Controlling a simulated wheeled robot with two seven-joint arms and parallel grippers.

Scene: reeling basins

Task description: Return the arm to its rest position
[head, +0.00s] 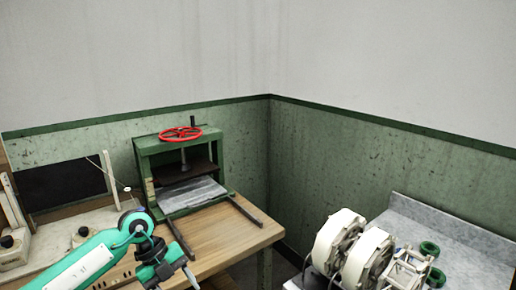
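My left arm comes in from the bottom left in the head view, teal and white with dark joints. Its gripper (186,274) is near the bottom edge, left of centre, in front of the wooden table (225,238). Only a small dark and grey part of the gripper shows, and I cannot make out the gap between its fingers. No object can be seen in it. My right arm and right gripper are not in view.
A green press (146,165) with a red handwheel (181,134) stands on the table, two dark rails reaching forward. Pale equipment (14,248) stands at far left. At right, white reels (340,240) and green spools (430,248) stand by a grey counter (470,245).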

